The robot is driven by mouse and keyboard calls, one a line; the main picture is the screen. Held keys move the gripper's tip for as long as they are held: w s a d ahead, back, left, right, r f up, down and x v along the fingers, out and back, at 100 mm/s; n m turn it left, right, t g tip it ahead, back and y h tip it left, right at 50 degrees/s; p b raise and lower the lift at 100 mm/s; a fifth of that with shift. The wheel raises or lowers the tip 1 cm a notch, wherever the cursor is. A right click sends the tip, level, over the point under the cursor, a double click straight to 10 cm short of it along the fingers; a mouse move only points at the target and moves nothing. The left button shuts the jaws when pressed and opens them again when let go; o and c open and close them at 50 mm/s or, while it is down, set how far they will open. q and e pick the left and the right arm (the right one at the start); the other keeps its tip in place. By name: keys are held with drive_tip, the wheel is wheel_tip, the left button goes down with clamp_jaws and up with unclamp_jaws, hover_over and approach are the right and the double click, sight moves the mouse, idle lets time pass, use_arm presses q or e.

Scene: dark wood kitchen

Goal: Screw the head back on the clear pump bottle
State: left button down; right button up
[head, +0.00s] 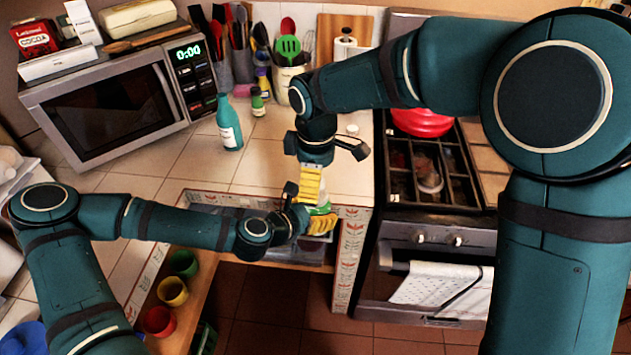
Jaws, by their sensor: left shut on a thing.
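The pump bottle (319,210) shows only as a small pale and green patch near the counter's front edge. Most of it is hidden by my grippers. My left gripper (321,224) comes in from the left and is shut on the bottle, with yellow finger pads against its lower part. My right gripper (309,184) points down from above, its yellow pads just over the bottle. I cannot tell whether it is open or holds the pump head, which I cannot make out.
A teal bottle (229,125) and a microwave (118,103) stand on the tiled counter at left. A stove (430,240) with a red pot (422,122) is at right. Green, yellow and red cups (159,320) sit on a lower shelf. Some tiles behind the grippers are clear.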

wheel_tip(320, 180, up, 9)
idle(0.4)
drive_tip(key=shift+f, duration=0.1)
hover_over(317, 211)
drive_tip(key=f, duration=1.2)
drive_tip(key=shift+w+a, duration=0.2)
drive_tip(key=shift+w, duration=0.05)
